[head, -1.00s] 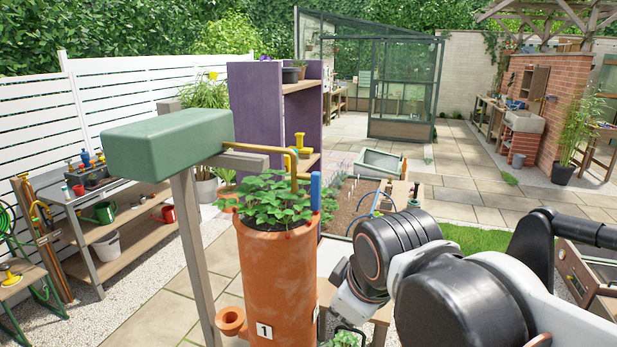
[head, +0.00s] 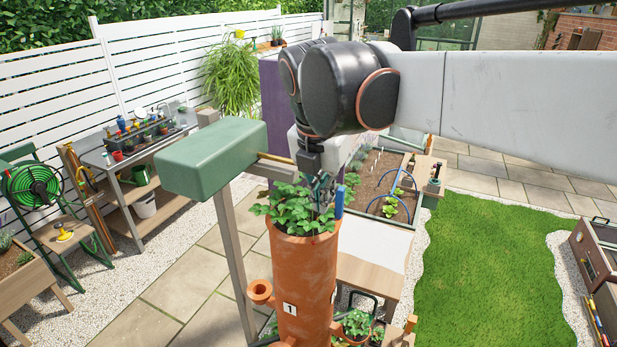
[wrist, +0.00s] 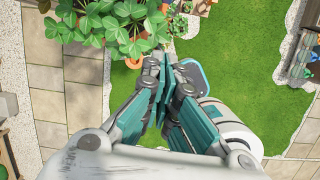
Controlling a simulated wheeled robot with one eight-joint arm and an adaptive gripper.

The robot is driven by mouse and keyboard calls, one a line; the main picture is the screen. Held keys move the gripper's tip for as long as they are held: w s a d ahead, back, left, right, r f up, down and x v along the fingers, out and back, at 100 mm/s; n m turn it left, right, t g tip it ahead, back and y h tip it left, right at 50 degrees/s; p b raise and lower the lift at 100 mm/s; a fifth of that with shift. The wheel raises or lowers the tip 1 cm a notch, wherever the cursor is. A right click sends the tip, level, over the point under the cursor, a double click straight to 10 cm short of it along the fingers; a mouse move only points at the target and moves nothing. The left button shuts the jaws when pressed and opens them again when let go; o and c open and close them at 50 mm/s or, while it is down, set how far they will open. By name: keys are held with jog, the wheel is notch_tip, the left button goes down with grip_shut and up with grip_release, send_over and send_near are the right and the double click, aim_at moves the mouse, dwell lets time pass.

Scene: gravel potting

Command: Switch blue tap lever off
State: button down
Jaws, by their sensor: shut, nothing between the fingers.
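The blue tap lever (head: 339,204) stands upright at the right rim of the tall terracotta planter (head: 305,268) in the head view. The brass pipe (head: 279,158) runs from the green tank (head: 212,158) towards it; the rest of the tap is hidden behind my wrist and gripper. My gripper (head: 323,188) points down over the planter's leaves, just left of the lever; I cannot tell whether it touches it. In the wrist view my gripper (wrist: 166,72) has its fingers together and empty.
Strawberry leaves (head: 291,208) fill the planter's top below my gripper. A grey post (head: 236,250) carries the tank on the left. A wooden table (head: 370,262) stands behind the planter. Open lawn (head: 490,255) lies to the right.

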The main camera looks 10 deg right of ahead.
jog(key=shift+w+a+r+n, duration=0.15)
jog(key=shift+r+n, duration=0.25)
jog(key=w+d+f, duration=0.3)
jog(key=w+f, duration=0.2)
jog(key=f, duration=0.4)
jog(key=shift+w+d+f, duration=0.15)
jog(key=shift+d+f, duration=0.2)
jog(key=shift+f, duration=0.05)
dwell(0.4)
